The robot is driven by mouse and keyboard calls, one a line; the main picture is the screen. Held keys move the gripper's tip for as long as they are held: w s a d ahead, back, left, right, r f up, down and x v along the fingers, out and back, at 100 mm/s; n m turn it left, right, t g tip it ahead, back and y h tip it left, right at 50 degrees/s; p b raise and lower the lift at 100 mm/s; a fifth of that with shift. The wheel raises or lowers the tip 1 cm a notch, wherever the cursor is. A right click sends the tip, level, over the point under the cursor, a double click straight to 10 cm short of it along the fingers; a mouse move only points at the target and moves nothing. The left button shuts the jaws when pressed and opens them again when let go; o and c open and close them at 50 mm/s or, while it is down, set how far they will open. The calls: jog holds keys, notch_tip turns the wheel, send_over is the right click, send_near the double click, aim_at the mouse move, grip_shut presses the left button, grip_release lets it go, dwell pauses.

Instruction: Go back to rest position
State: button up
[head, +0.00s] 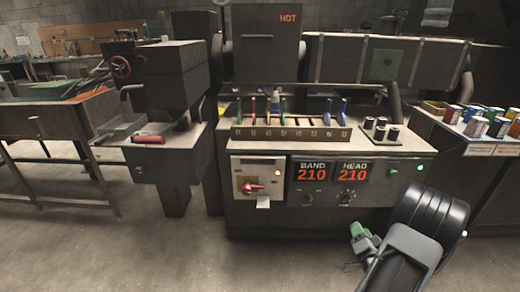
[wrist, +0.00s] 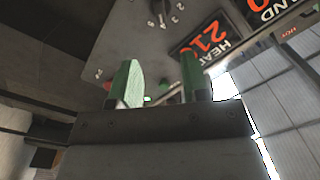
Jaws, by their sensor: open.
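My gripper (head: 362,244) is in front of the machine's lower right side in the head view, low and near the floor area. In the wrist view its two green-tipped fingers (wrist: 158,82) stand apart with nothing between them. My dark arm reaches in from the lower right of the head view. The gripper is apart from the machine front.
The machine (head: 400,215) bears BAND and HEAD displays (head: 330,171) reading 210, a red switch (head: 252,188), and a rack (head: 290,133) of coloured-handled tools. A bench with a red-handled tool (head: 149,138) is left; cans (head: 476,127) stand right. Open floor (head: 200,255) lies in front.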

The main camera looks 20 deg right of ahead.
jog(key=s+f+n+g+y+p, duration=0.1)
jog(key=s+f+n+g+p, duration=0.1)
jog(key=s+f+g, duration=0.65)
jog(key=w+a+r+n+g+y+p, duration=0.1)
jog(key=a+r+p, duration=0.7)
jog(key=r, duration=0.8)
jog(key=w+a+r+n+g+y+p, duration=0.2)
jog(key=a+r+n+p, duration=0.4)
jog(key=a+r, duration=0.9)
jog(key=w+a+r+n+g+y+p, duration=0.1)
jog(key=a+r+n+y+p, duration=0.1)
jog(key=a+r+p, duration=0.8)
notch_tip(320, 180, up, 8)
jog(key=shift+w+a+f+n+y, duration=0.15)
jog(key=shift+a+n+y, duration=0.25)
jog(key=shift+a+n, duration=0.4)
jog(key=shift+g, duration=0.25)
